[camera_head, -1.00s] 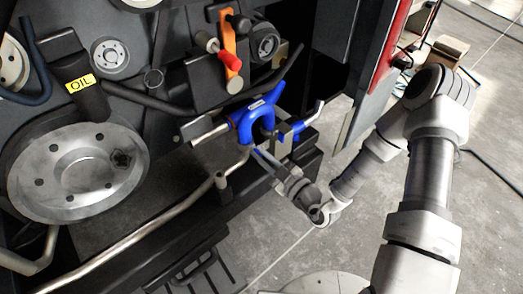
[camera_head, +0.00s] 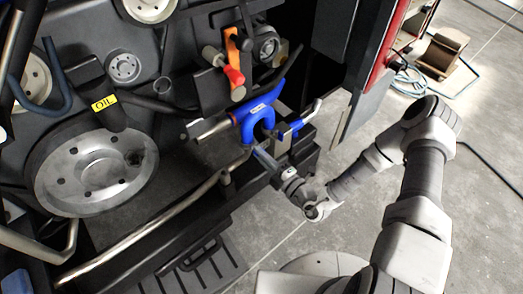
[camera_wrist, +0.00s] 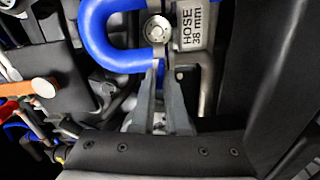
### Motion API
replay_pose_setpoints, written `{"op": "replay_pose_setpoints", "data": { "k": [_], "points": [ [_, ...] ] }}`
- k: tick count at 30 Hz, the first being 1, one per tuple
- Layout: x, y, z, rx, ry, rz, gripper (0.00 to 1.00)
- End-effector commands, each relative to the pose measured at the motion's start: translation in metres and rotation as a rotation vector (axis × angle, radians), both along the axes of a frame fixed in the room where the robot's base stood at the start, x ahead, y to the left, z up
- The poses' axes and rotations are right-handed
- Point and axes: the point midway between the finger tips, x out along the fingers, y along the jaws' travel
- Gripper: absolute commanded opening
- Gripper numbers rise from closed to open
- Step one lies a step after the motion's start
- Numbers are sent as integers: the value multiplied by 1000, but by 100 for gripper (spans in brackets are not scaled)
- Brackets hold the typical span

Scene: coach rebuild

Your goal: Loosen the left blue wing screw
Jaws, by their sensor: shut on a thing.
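A thick blue hose (camera_head: 248,123) bends down in the middle of the head view, and its loop (camera_wrist: 93,38) fills the top of the wrist view. A grey block marked "HOSE 38 mm" (camera_wrist: 191,30) and a round silver disc (camera_wrist: 157,28) sit beside the hose. My gripper (camera_head: 256,150) is just below the hose. In the wrist view its two grey fingertips (camera_wrist: 159,66) are close together directly under the disc, shut on the left blue wing screw, which the fingers hide almost wholly. Another blue part (camera_head: 297,125) shows to the right.
A red-tipped orange lever (camera_head: 233,62) is above the hose. A metal pipe (camera_head: 150,232) runs below left, and a large pulley (camera_head: 85,180) stands at the left. Open floor is at the right.

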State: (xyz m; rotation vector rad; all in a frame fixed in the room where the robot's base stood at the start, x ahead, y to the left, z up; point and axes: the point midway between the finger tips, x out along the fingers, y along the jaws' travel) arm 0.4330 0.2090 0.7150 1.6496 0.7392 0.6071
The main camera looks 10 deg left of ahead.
Motion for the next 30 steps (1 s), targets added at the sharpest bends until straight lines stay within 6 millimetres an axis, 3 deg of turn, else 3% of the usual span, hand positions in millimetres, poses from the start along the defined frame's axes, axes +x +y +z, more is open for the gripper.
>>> {"op": "replay_pose_setpoints", "data": {
  "k": [30],
  "points": [
    [1,-1,-2,-644,-722,-1,0]
  ]
}}
